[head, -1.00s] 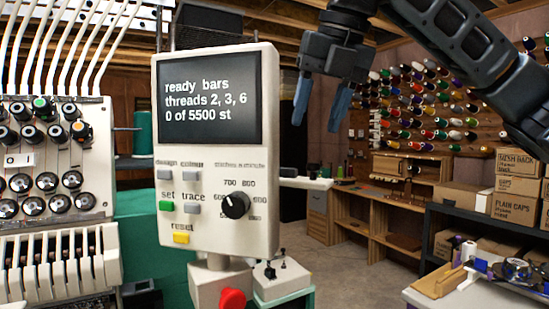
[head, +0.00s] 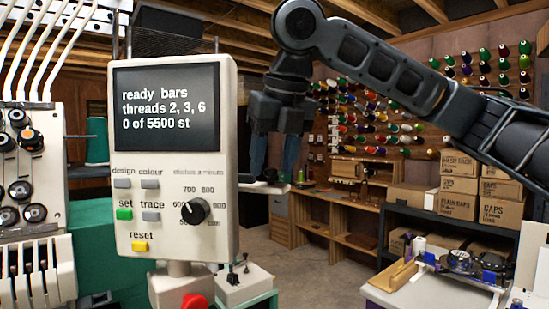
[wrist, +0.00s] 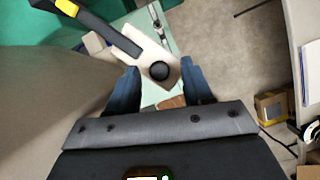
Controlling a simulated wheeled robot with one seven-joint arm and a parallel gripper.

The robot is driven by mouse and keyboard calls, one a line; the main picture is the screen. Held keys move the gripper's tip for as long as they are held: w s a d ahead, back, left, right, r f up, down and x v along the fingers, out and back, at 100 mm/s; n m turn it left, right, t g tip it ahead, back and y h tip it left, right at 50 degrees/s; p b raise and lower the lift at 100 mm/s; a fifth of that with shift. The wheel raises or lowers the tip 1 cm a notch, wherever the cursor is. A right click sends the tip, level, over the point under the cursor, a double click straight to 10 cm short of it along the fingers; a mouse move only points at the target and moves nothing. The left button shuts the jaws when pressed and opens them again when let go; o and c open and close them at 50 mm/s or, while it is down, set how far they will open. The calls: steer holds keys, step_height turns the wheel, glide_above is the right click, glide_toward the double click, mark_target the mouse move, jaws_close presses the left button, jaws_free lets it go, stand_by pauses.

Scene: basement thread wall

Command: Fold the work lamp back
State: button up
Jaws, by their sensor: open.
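The work lamp appears to be the flat cream head (head: 258,187) with a small black knob, sticking out to the right from behind the control panel. In the wrist view its cream head (wrist: 146,52), round black knob (wrist: 159,71) and dark arm with a yellow part (wrist: 98,24) show from above. My gripper (head: 274,160) is open and points down just above the lamp head. In the wrist view the knob lies between the two blue fingers (wrist: 160,86), with a gap on each side. I cannot tell whether the fingers reach down to its height.
The control panel (head: 172,210) stands close left of my gripper, with a red knob (head: 195,301) below it. The embroidery machine (head: 30,210) is at far left. A table with hoops (head: 440,275) and shelved boxes stand at right. Floor is open between.

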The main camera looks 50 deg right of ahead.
steer(key=shift+c, duration=0.4)
jaws_close()
